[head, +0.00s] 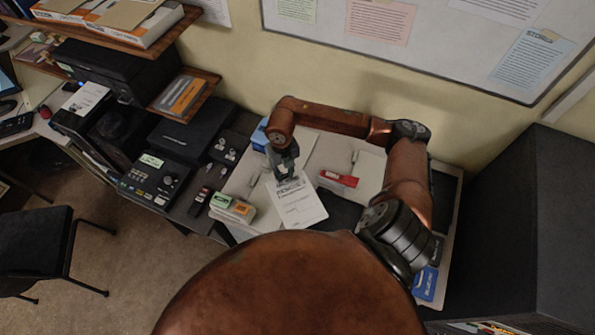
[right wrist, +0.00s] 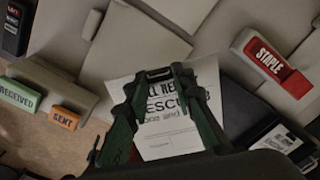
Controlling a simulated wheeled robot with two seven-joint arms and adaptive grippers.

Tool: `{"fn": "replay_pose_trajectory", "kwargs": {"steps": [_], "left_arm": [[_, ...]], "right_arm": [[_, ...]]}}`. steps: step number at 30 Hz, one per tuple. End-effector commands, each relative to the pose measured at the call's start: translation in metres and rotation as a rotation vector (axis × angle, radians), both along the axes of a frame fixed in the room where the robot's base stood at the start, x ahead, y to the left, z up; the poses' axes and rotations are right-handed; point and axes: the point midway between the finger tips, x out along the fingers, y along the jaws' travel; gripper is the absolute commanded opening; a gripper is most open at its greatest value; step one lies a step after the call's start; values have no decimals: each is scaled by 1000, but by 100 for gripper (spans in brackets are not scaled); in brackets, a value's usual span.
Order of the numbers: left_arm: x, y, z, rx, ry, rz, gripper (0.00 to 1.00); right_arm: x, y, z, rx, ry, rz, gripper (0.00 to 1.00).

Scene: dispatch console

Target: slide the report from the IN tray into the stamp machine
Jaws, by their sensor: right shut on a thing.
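My right gripper (head: 287,176) is shut on the far edge of the report (head: 303,207), a white printed sheet. In the right wrist view the fingertips (right wrist: 172,72) meet at the top edge of the report (right wrist: 178,128), and the fingers cover part of its print. The sheet lies over the desk, left of the red stapler; I cannot tell how high it is. A beige unit with green RECEIVED and orange SENT blocks (head: 232,208) stands to its left; it may be the stamp machine. I cannot make out the IN tray for certain. My left gripper is not in view.
A red-and-white stapler marked STAPLE (head: 338,179) lies right of the report. A black console with buttons (head: 155,181) stands to the left. A blue labelled item (head: 426,284) is at the front right. A tall dark cabinet (head: 520,215) bounds the right side.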

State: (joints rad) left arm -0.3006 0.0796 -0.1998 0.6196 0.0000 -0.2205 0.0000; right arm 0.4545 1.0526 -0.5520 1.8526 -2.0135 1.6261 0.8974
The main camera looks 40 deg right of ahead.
Motion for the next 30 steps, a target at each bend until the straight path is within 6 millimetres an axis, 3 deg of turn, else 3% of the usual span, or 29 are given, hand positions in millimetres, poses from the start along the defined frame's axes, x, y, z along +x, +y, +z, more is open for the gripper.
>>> {"fn": "replay_pose_trajectory", "kwargs": {"steps": [6, 12, 23, 30], "left_arm": [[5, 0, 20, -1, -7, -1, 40], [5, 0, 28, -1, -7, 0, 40], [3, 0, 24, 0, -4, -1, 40], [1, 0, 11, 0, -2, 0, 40]], "right_arm": [[-16, -21, -6, -1, 3, -466, 1], [-25, -33, -11, 0, 1, -746, 1], [-27, -36, -21, 1, 1, -842, 1], [-25, -34, -40, 0, 2, -840, 1]]}}
